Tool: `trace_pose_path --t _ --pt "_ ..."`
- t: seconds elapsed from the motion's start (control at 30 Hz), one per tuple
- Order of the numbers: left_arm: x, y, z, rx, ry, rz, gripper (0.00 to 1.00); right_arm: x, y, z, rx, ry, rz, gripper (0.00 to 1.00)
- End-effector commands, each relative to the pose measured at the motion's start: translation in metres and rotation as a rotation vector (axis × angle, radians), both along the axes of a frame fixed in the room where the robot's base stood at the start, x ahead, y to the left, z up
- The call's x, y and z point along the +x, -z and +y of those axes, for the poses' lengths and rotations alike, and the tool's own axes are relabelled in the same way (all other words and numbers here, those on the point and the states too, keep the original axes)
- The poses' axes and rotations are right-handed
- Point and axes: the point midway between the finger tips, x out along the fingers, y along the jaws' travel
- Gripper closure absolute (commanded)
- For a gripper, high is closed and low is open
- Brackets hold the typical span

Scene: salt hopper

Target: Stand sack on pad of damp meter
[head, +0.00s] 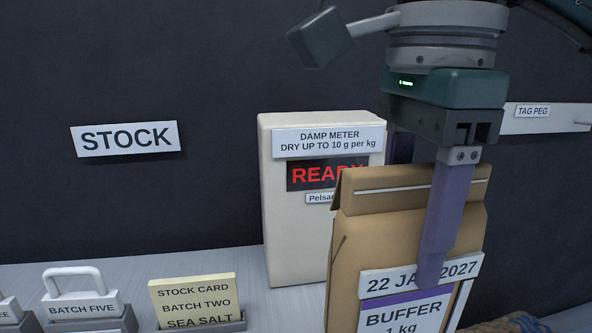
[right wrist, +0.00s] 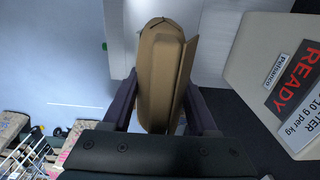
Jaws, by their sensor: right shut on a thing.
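The sack (head: 400,225) is a brown paper bag with a folded top, a date label reading 2027 and a purple and white label reading BUFFER 1 kg. My right gripper (head: 430,250) is shut on it from above, one purple finger across its front. In the right wrist view the sack (right wrist: 160,75) sits between both fingers. The damp meter (head: 300,225) is a cream box with a red READY display, standing behind and left of the sack. The sack's bottom is out of the head view, so its contact below cannot be told. I cannot clearly make out the pad. My left gripper is not in view.
A yellow stock card (head: 195,300) and a BATCH FIVE block with a handle (head: 82,305) stand at the left front. A STOCK sign (head: 125,139) and a TAG PEG strip (head: 540,119) are on the dark wall. Bare grey counter (head: 290,302) shows before the meter.

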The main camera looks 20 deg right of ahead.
Motion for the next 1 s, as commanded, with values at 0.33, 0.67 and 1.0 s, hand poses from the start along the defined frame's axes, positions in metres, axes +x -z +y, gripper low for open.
trace_pose_path --t 0.33,0.67,1.0 --pt "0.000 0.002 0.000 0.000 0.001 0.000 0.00 0.001 0.058 0.000 0.001 -0.001 -0.002 1.00" --pt "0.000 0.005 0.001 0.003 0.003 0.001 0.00 0.000 0.094 0.000 0.001 -0.001 -0.001 1.00" --pt "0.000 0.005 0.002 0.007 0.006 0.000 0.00 0.001 0.104 0.000 0.001 -0.003 -0.005 1.00"
